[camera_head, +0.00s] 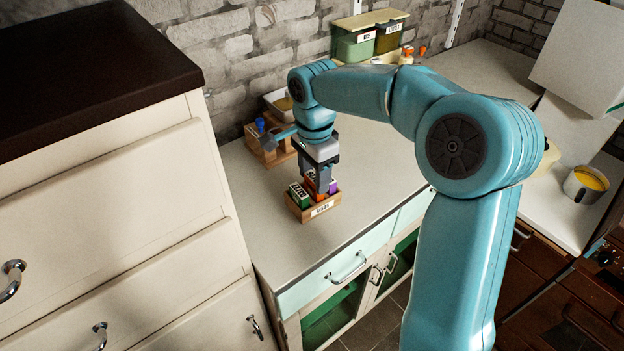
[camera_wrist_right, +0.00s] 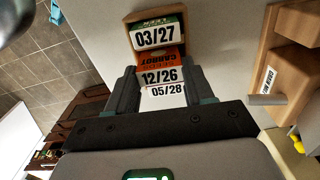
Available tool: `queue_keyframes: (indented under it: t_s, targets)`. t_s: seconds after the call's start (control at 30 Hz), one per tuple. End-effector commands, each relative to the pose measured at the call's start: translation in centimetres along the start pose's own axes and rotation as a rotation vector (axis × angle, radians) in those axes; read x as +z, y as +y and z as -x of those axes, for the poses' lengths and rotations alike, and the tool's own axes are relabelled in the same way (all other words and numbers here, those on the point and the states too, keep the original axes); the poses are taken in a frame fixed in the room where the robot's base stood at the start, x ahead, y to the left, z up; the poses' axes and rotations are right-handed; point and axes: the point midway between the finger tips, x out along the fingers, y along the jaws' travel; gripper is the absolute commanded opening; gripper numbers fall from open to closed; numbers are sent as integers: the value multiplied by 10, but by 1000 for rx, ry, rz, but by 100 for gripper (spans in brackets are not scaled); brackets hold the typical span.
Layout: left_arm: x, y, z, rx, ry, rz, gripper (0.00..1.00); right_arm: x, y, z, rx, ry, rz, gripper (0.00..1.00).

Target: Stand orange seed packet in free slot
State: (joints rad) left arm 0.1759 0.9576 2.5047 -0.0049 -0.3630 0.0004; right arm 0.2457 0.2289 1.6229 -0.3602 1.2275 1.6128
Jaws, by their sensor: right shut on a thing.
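A small wooden seed box (camera_head: 322,208) with a white label stands near the front of the light counter. Its green packet (camera_head: 299,196), dated 03/27 in the wrist view (camera_wrist_right: 156,34), is at one end, and a purple packet (camera_head: 333,187) is at the other. My right gripper (camera_head: 318,180) points down over the box, shut on the orange seed packet (camera_head: 311,180). In the wrist view the orange carrot packet (camera_wrist_right: 160,62), dated 12/26, is between the fingers, between the green packet and one dated 05/28. Its lower edge is hidden, so I cannot tell whether it touches the box floor.
A wooden caddy (camera_head: 268,157) with a blue item stands behind on the left, by a white bin (camera_head: 277,101). Green tins (camera_head: 355,46) stand at the wall. Tall drawers (camera_head: 110,200) rise at left. Counter right of the box is clear.

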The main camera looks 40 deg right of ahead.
Motion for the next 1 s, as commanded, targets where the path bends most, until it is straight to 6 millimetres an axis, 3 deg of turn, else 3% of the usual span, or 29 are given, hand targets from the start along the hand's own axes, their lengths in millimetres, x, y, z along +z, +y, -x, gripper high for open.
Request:
queue_keyframes:
  t_s: [0.1,0.53,0.57,0.6,1.0]
  targets:
    - [0,0,0,0,0,0,43,1,0,-14,1,0,1,23]
    - [0,-2,-4,0,0,0,43,4,-1,-21,0,0,3,23]
    - [0,-1,-3,0,0,0,43,4,-1,-19,-1,0,3,62]
    - [0,-1,-3,0,0,0,43,4,-1,-19,-1,0,3,75]
    - [0,0,2,0,0,0,43,4,-2,-10,-3,1,2,78]
